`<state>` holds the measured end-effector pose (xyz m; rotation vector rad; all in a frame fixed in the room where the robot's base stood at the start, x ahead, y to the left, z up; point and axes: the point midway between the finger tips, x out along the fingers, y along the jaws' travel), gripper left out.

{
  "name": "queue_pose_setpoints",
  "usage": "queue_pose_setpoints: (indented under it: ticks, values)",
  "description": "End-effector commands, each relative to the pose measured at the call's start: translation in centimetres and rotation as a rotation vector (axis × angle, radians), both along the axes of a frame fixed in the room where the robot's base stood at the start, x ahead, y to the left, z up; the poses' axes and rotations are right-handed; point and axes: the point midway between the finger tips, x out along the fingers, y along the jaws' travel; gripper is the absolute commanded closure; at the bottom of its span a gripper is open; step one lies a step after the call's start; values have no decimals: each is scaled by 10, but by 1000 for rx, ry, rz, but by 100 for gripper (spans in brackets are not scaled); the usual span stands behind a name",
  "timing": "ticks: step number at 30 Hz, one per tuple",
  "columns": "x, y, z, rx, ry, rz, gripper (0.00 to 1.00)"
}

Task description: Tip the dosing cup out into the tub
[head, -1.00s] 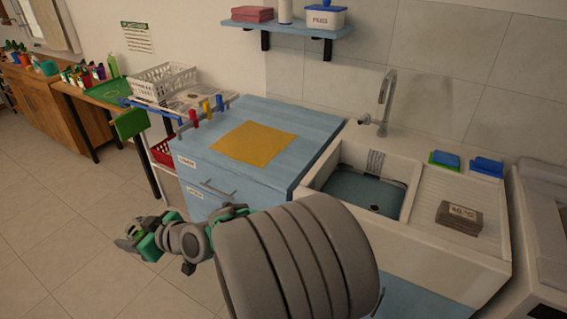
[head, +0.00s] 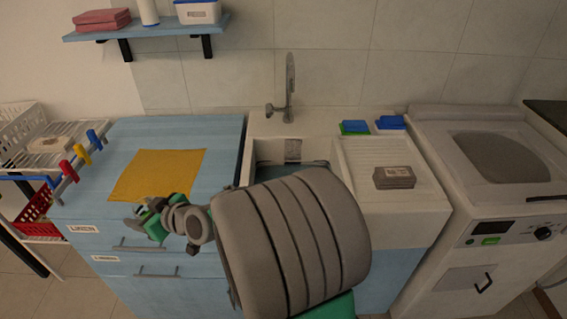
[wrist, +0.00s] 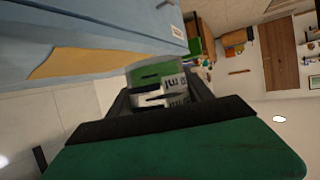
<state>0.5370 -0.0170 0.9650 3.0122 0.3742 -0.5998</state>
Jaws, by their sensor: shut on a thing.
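My gripper (head: 145,212) is in front of the blue cabinet, near its top's front edge, in the head view. In the wrist view my gripper (wrist: 165,99) is shut on a small white thing with dark lettering (wrist: 175,86). Its shape is mostly hidden between the fingers, so I cannot tell its contents or whether it is the dosing cup. A green part (wrist: 158,74) shows just beyond it. A blue-grey basin interior (head: 268,172) shows in the sink, partly hidden by my arm; I cannot tell whether this is the tub.
The blue cabinet top (head: 222,140) bears a yellow cloth (head: 158,175). A washing machine (head: 440,150) stands right. A rack (head: 30,165) stands left.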

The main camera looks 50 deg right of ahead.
Motion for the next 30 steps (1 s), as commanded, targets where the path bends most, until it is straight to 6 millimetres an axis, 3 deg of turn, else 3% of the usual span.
queue_pose_setpoints:
  ticks: [8, 15, 24, 30]
  values:
    - [17, -82, -14, 0, 2, -234, 89]
    - [22, -179, -29, -3, 0, -514, 89]
    - [3, -296, -37, -4, -1, -853, 89]
    - [-19, -353, -35, -2, -1, -1024, 89]
